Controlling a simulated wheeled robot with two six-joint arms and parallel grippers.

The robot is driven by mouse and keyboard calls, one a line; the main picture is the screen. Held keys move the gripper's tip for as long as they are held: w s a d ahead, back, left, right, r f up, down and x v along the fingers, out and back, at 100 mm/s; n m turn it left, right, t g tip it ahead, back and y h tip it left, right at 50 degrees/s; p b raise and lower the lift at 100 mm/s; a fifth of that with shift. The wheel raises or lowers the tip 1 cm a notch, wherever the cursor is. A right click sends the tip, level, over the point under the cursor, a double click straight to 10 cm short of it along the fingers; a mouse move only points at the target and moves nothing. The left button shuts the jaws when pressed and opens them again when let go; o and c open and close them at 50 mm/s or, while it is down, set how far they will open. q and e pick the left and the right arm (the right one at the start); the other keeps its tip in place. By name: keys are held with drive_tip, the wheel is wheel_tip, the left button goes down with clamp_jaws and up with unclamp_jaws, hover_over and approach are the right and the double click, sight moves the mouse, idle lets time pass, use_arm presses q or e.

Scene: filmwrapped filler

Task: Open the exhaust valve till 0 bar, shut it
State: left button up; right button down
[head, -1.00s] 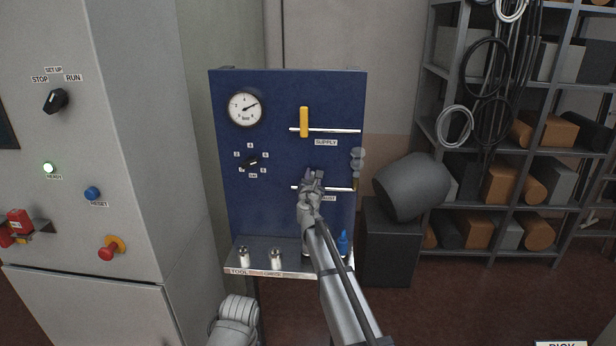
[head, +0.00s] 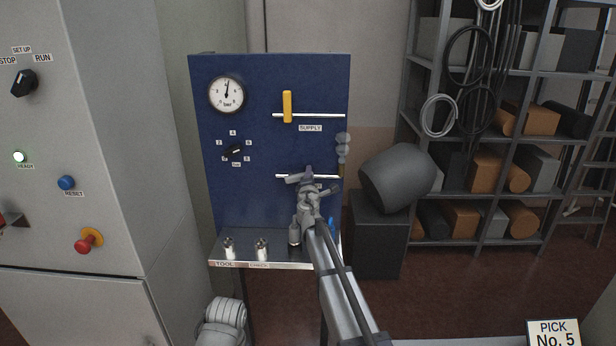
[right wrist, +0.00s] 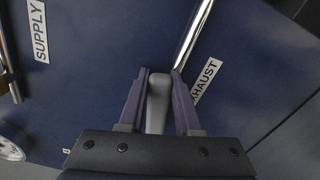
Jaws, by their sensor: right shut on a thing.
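The blue panel (head: 265,150) carries a round pressure gauge (head: 226,95) at its upper left; its needle points almost straight up. The exhaust valve's grey handle (right wrist: 158,100) is between the fingers of my right gripper (right wrist: 158,88) in the right wrist view. The handle lies nearly along its bright pipe (right wrist: 192,40), at a small angle. In the head view my right gripper (head: 302,179) is at the lower pipe and hides most of the handle and the EXHAUST label. My left gripper is out of view; only a part of my left arm shows at the bottom.
Above is the yellow supply handle (head: 287,106), upright across its pipe. A selector knob (head: 233,151) sits left of it. A shelf (head: 274,265) with small metal items is below. A grey drum (head: 396,178) on a box stands right, a control cabinet (head: 75,120) left.

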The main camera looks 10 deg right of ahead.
drive_tip(key=shift+s+d+f+m+b, duration=0.1)
drive_tip(key=shift+f+m+b, duration=0.35)
drive_tip(key=shift+f+m, duration=0.35)
drive_tip(key=shift+m, duration=0.3)
drive_tip(key=shift+r, duration=0.1)
drive_tip(key=c, duration=0.6)
unclamp_jaws()
drive_tip(key=shift+s, duration=0.1)
drive_tip(key=v, duration=0.7)
drive_tip(key=shift+s, duration=0.3)
